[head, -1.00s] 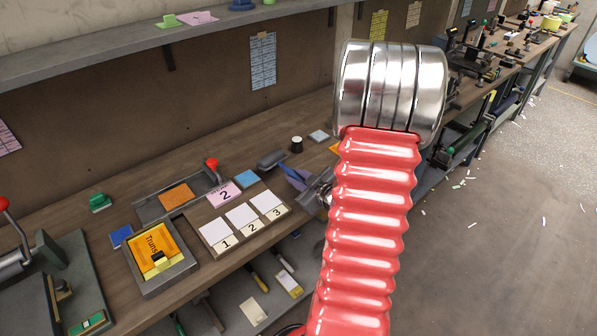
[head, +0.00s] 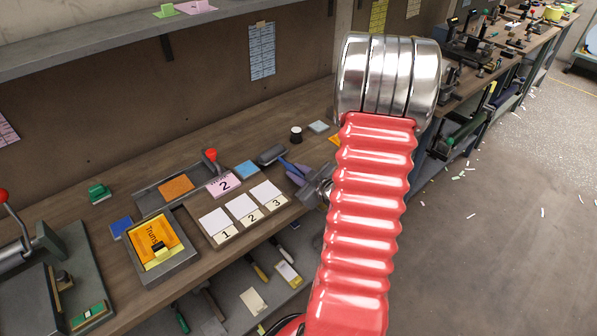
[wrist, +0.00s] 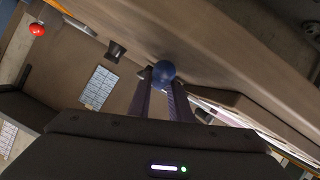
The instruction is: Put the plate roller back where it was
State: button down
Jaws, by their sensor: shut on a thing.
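The plate roller shows in the head view as a dark grey cylinder (head: 272,155) with a blue handle (head: 291,164). My gripper (head: 296,174) is shut on the handle. In the wrist view the round blue end of the handle (wrist: 164,72) sits between my fingertips (wrist: 163,80). The roller's grey part is not clear there. I cannot tell from the head view whether the roller touches the bench or is held just above it. My red arm hides the bench behind it.
A grey tray with an orange pad (head: 176,187) and a red-knobbed lever (head: 210,154) lies left of the roller. Numbered white cards (head: 242,208) line the front edge. A black pot (head: 296,134) stands behind. A box with an orange plate (head: 155,240) is at left.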

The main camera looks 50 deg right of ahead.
jog(key=shift+f, duration=0.35)
jog(key=c, duration=1.5)
grip_release()
jog(key=shift+c, duration=0.2)
jog(key=shift+a, duration=0.1)
jog(key=shift+a+f, duration=0.1)
